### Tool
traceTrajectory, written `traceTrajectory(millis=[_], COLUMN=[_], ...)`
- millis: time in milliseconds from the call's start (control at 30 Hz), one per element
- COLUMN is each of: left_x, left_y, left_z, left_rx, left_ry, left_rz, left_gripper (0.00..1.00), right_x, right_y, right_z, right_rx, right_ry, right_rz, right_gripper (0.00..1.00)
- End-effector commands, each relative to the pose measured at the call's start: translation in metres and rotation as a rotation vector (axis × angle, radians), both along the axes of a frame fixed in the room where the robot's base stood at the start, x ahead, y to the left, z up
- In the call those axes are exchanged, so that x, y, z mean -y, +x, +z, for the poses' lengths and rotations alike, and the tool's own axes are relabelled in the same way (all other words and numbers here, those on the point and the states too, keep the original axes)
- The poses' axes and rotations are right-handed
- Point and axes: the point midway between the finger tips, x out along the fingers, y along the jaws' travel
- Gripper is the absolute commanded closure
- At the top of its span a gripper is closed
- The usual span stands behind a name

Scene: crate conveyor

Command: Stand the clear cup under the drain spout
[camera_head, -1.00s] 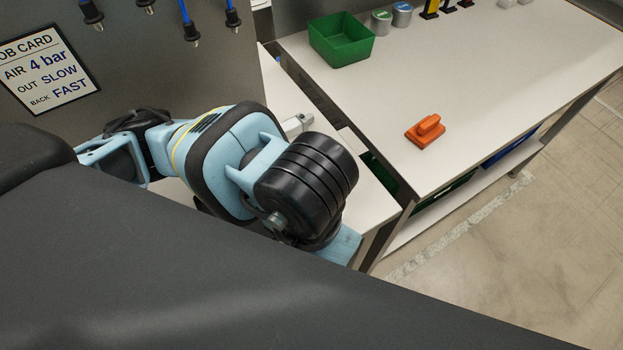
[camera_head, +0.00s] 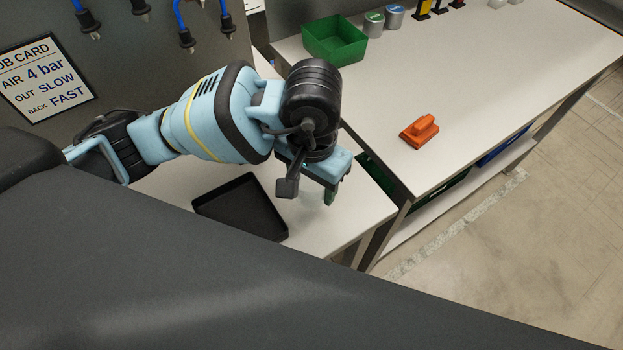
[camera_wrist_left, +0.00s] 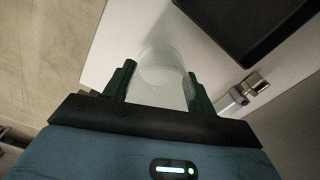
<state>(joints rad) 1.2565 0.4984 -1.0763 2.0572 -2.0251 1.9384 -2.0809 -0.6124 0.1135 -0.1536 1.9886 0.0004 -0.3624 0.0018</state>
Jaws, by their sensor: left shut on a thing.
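The clear cup (camera_wrist_left: 160,68) shows in the left wrist view between the two green fingers of my left gripper (camera_wrist_left: 162,76), which is shut on it. The cup is see-through and its lower outline is faint. In the head view my left gripper (camera_head: 329,196) points down over the white bench; I cannot make out the cup there. A metal spout (camera_wrist_left: 243,92) shows in the left wrist view, right of the cup and apart from it. My left arm hides the spout in the head view. My right gripper is not in view.
A black tray (camera_head: 240,208) lies on the white bench, left of the gripper. Beyond it stands another table with a green bin (camera_head: 336,40), an orange block-like thing (camera_head: 419,132) and cans (camera_head: 393,17). A job card (camera_head: 48,77) hangs on the grey panel at left.

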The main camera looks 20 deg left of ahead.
Motion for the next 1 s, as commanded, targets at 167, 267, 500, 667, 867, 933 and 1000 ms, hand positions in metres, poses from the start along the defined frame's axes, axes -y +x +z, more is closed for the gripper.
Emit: traceTrajectory(millis=[167, 267, 500, 667, 867, 933, 1000], left_x=[-0.004, -0.005, -0.007, -0.007, -0.007, -0.007, -0.007], left_y=[0.014, 0.015, 0.022, 0.023, 0.023, 0.023, 0.023], left_z=[-0.001, -0.002, -0.016, -0.034, -0.038, -0.038, -0.038], left_rx=[0.000, 0.000, -0.004, 0.000, 0.001, 0.001, 0.001], left_ry=[0.000, 0.000, 0.000, -0.001, 0.000, 0.000, 0.000], left_rz=[0.001, -0.001, 0.001, 0.001, -0.001, -0.001, -0.001], left_gripper=[0.66, 0.66, 0.66, 0.66, 0.66, 0.66, 0.66], right_x=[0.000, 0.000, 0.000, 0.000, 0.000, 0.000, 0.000], right_y=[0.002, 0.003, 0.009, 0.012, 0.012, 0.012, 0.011], right_z=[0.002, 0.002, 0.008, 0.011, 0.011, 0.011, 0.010], right_rx=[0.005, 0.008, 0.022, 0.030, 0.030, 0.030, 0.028], right_ry=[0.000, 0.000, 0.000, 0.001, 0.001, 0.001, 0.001], right_rz=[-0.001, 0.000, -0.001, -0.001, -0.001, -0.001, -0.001], right_gripper=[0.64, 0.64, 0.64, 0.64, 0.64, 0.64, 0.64])
